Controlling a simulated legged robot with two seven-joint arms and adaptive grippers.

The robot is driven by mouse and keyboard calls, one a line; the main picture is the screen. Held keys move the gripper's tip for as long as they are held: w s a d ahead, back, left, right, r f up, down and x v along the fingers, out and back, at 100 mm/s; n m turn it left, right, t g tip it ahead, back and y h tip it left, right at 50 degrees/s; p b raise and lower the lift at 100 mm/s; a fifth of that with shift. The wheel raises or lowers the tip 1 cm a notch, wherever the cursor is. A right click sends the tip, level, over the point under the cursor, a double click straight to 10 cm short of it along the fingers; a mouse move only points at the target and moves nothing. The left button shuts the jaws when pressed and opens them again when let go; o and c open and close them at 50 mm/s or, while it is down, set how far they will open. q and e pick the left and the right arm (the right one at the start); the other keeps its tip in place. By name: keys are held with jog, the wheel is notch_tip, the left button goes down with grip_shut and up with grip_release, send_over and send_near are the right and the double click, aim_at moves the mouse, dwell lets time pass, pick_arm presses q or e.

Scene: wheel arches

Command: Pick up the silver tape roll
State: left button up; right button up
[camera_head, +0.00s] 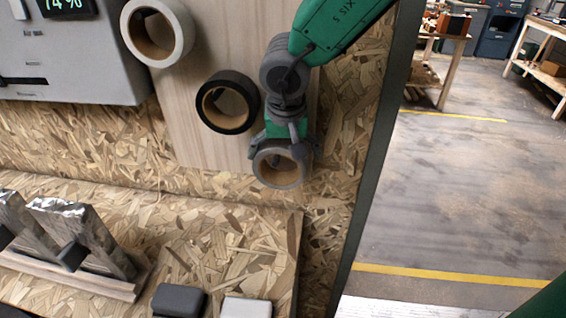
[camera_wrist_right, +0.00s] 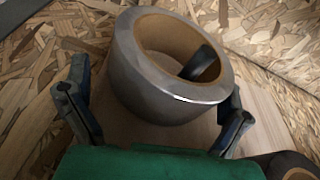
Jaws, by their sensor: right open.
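The silver tape roll (camera_head: 280,168) hangs on a peg on the light wooden board, lowest of the rolls in the head view. It fills the middle of the right wrist view (camera_wrist_right: 170,95), with the dark peg (camera_wrist_right: 201,64) showing through its hole. My right gripper (camera_head: 284,152) is at the roll's upper edge. In the right wrist view its two open fingers (camera_wrist_right: 160,112) stand on either side of the roll, with a visible gap at least on the left. My left gripper is not in view.
A black tape roll (camera_head: 227,102) and a white tape roll (camera_head: 157,32) hang up and left on the wooden board (camera_head: 189,130). A grey box with a display (camera_head: 75,55) is at the upper left. A shelf (camera_head: 222,225) below carries metal plates (camera_head: 85,235) and two small blocks.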

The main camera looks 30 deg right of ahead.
jog(key=c, duration=0.6)
jog(key=shift+a, duration=0.2)
jog(key=c, duration=0.3)
jog(key=shift+a+r, duration=0.1)
jog(key=shift+a, duration=0.65)
jog(key=shift+c, duration=0.3)
jog(key=shift+a+r, duration=0.1)
jog(key=shift+a, duration=0.2)
jog(key=shift+d, duration=0.65)
jog(key=shift+c, duration=0.5)
jog(key=shift+d+r, duration=0.15)
jog(key=shift+d, duration=0.05)
jog(key=shift+d+r, duration=0.1)
jog(key=shift+r, duration=0.25)
jog(key=shift+c, duration=0.6)
pick_arm(q)
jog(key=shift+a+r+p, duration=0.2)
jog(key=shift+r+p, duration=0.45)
jog(key=shift+p, duration=0.05)
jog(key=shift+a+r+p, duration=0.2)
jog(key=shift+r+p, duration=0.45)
jog(key=shift+p, duration=0.05)
pick_arm(e)
jog(key=s+a+r, duration=0.2)
jog(key=s+a, duration=0.9)
jog(key=s, duration=0.3)
jog(key=shift+s+a+r, duration=0.15)
jog(key=shift+a+r, duration=0.1)
